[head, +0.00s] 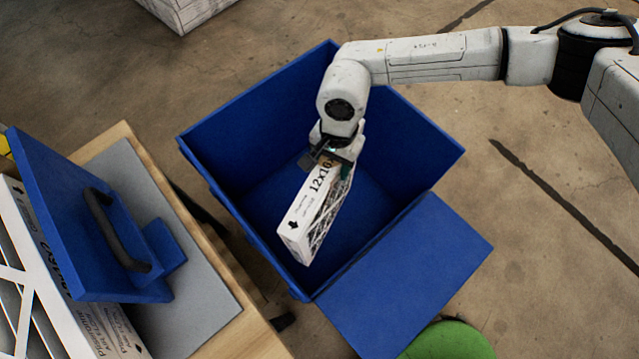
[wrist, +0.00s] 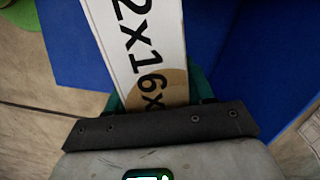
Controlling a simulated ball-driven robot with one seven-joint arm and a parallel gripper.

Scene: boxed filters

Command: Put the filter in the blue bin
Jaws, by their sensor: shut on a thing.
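The filter (head: 312,213) is a white boxed panel with black lettering and a lattice side. My gripper (head: 336,160) is shut on its upper end, and the filter hangs tilted below it. In the head view the filter is over the open blue bin (head: 265,105), within the outline of its walls. I cannot tell how far it is above the bin floor. In the wrist view the filter (wrist: 150,45) runs up from my gripper (wrist: 160,100), with blue surfaces on both sides. The gripped end is partly hidden by the jaws.
The bin's flap (head: 410,275) lies folded outward at the lower right. A table (head: 190,300) with a grey top stands at the left, holding a blue handled panel (head: 85,215) and other white filters (head: 35,280). A green round object (head: 450,342) is at the bottom edge.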

